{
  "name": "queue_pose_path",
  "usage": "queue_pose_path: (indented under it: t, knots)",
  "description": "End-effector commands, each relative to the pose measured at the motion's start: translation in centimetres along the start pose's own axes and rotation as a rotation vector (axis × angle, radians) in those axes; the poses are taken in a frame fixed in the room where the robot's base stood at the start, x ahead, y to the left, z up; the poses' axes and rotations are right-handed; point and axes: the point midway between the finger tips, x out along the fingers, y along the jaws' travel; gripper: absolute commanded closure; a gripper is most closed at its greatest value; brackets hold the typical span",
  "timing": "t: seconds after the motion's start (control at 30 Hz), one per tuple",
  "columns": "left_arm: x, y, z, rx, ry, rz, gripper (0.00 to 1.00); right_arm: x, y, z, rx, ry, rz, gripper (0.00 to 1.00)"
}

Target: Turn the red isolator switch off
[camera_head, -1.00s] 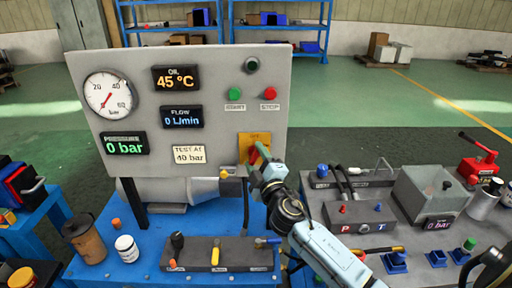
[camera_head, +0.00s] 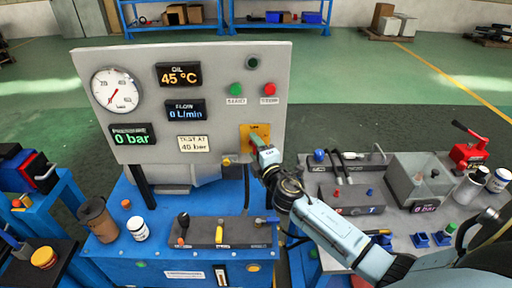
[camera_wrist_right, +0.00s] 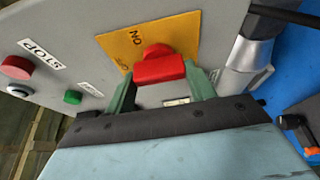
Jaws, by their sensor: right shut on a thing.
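The red isolator switch (camera_wrist_right: 158,66) sits on a yellow plate (camera_wrist_right: 180,36) marked ON and OFF, on the grey panel (camera_head: 215,65). In the head view the plate (camera_head: 262,129) shows at the panel's lower right, and my gripper mostly hides the switch. My right gripper (camera_wrist_right: 160,82) has its green fingers on either side of the red handle and is shut on it. In the head view this gripper (camera_head: 259,146) reaches the plate from the lower right. I cannot tell the handle's exact setting. My left gripper is not in view.
A green button (camera_head: 237,89) and a red STOP button (camera_head: 269,89) are above the plate. A lever block (camera_head: 213,232) stands on the blue bench (camera_head: 155,262) below.

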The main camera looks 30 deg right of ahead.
Motion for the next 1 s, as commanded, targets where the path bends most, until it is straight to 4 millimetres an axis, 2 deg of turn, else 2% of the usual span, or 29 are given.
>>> queue_pose_path:
  t: [0.23, 0.27, 0.4, 0.77, 0.87, 1.0]
  knots:
    - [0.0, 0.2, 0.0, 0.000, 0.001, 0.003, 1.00, 0.0, -0.1, 0.1, -0.005, -0.001, -0.001, 0.68]
    - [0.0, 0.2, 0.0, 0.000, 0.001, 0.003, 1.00, 0.0, -0.1, 0.1, -0.005, -0.001, -0.001, 0.43]
    - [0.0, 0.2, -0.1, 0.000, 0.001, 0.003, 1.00, 0.0, -0.1, 0.0, -0.003, -0.001, -0.001, 0.25]
    - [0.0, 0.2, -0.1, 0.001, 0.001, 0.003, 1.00, -0.3, -0.1, 0.0, -0.001, 0.000, -0.001, 0.24]
    - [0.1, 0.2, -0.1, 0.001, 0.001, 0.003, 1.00, -1.3, -0.1, 0.0, -0.001, 0.000, -0.001, 0.24]
    - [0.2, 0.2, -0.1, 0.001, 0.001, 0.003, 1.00, -3.7, -0.2, 0.0, -0.002, 0.001, -0.003, 0.24]
